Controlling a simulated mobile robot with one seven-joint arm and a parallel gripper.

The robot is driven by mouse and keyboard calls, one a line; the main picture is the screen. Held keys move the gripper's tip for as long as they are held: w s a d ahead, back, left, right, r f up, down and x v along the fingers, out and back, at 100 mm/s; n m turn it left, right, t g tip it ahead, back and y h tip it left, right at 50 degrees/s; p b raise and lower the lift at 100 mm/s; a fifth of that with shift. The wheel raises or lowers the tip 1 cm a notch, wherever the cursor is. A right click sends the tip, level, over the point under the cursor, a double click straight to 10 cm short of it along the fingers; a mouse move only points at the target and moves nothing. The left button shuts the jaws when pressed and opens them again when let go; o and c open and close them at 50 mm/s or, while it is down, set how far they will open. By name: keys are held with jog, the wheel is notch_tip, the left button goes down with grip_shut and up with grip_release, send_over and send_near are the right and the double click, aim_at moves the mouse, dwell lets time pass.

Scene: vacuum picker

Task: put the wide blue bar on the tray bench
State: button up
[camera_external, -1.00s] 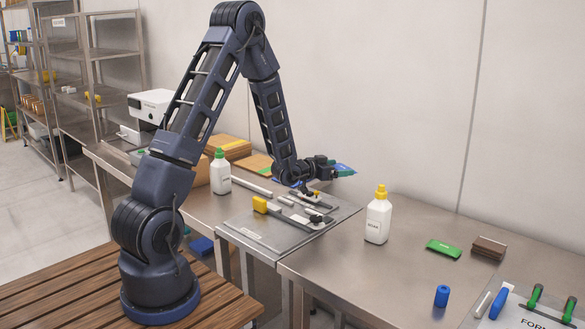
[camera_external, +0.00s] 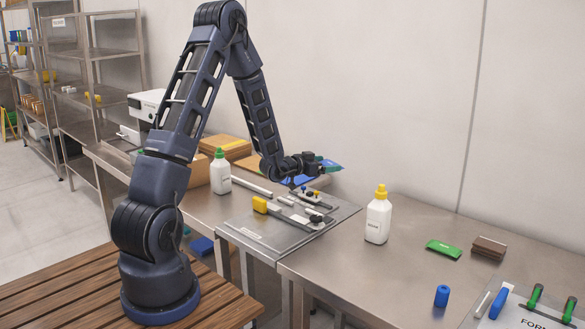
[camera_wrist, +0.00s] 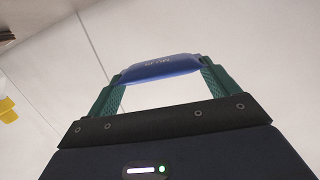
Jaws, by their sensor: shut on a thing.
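The wide blue bar (camera_wrist: 157,69) spans the two green fingers of my gripper (camera_wrist: 158,80) in the wrist view. The fingers press on its ends, and it is clear of any surface. Pale lettering shows on it, too small to read. In the external view my gripper (camera_external: 329,165) points right, above the far part of the steel bench (camera_external: 255,208); the bar is hard to make out there. A thin grey plate (camera_external: 262,232) lies on this bench, with a yellow-ended tool (camera_external: 260,204) and several small parts on it. I cannot tell which surface is the tray bench.
A white bottle with a green cap (camera_external: 220,175) stands left of the plate. A yellow-capped bottle (camera_external: 378,218) stands on the right bench (camera_external: 400,275), with a green pack (camera_external: 443,249) and a blue cylinder (camera_external: 442,296). The wall is close behind.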

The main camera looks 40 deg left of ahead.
jog(key=s+a+r+n+y, duration=0.1)
jog(key=s+a, duration=0.1)
jog(key=a, duration=0.5)
jog(key=s+a, duration=0.3)
jog(key=a, duration=0.3)
jog(key=r+n+y, duration=0.1)
jog(key=n+y, duration=0.1)
jog(key=y, duration=0.1)
send_over(207, 204)
notch_tip(207, 204, down, 19)
jog(key=shift+r, duration=0.1)
jog(key=o, duration=0.9)
jog(key=s, duration=0.4)
jog(key=s+r, duration=0.1)
jog(key=s, duration=0.7)
jog(key=shift+d+r, duration=0.1)
jog(key=shift+r, duration=0.3)
jog(key=shift+w, duration=0.1)
